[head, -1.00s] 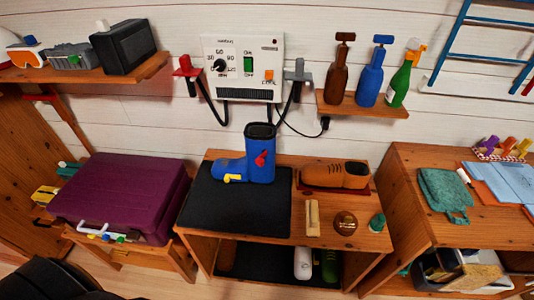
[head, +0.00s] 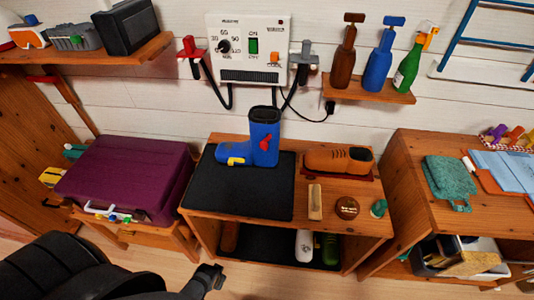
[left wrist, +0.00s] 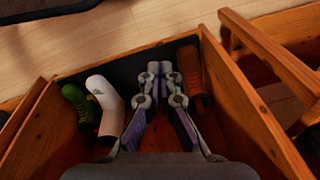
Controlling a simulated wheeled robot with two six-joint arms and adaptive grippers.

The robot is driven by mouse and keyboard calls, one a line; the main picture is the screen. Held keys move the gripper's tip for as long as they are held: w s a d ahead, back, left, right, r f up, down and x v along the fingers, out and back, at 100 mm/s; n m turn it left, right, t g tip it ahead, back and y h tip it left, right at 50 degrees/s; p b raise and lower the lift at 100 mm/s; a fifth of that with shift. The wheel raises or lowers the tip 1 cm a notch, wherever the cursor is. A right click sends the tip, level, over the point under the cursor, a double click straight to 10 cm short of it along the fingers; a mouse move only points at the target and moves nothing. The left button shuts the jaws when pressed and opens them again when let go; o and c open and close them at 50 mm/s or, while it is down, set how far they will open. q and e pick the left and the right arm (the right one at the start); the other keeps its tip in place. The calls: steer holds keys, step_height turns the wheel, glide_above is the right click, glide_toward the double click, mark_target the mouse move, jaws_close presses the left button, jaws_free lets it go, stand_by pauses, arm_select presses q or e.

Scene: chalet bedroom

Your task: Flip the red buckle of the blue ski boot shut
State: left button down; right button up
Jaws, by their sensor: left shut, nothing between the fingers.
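The blue ski boot (head: 262,128) stands upright on the black mat (head: 235,198) on top of the wooden bench, its toe to the left. Its red buckle (head: 265,147) is on the shaft's near side; it is too small to tell how far its lever stands out. A yellow buckle (head: 237,160) sits lower, over the foot. My left gripper (head: 213,272) is low in front of the bench, well below and apart from the boot. In the left wrist view it (left wrist: 160,68) is shut and empty, facing the bench's lower shelf. My right gripper is out of view.
A brown shoe (head: 325,160), brush (head: 315,203) and round tin (head: 346,207) share the bench top (head: 290,228). White (left wrist: 110,98) and green (left wrist: 82,103) boots and a brown boot (left wrist: 191,72) occupy the lower shelf. A purple case (head: 125,175) stands left; a control box (head: 250,48) hangs above.

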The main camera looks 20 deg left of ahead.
arm_select(q)
steer(key=w+r+m+t+y, duration=0.1)
steer(key=w+r+m+t, duration=0.15)
steer(key=w+r, duration=0.6)
steer(key=w+r+m+t+y, duration=0.1)
steer(key=w+r+t, duration=0.2)
steer(key=r, duration=1.1)
steer(key=w+r+m+t, duration=0.15)
steer(key=w+r, duration=0.45)
steer(key=r, duration=0.6)
steer(key=w+d+r+m+t+h, duration=0.2)
steer(key=d+m+t, duration=0.2)
steer(key=d+m, duration=0.1)
steer(key=w+d+r+m+t+h, duration=0.2)
steer(key=d+m+t, duration=0.3)
steer(key=m, duration=0.3)
steer(key=shift+w+r+h, duration=0.3)
steer(key=shift+w+r, duration=0.15)
steer(key=shift+w, duration=0.35)
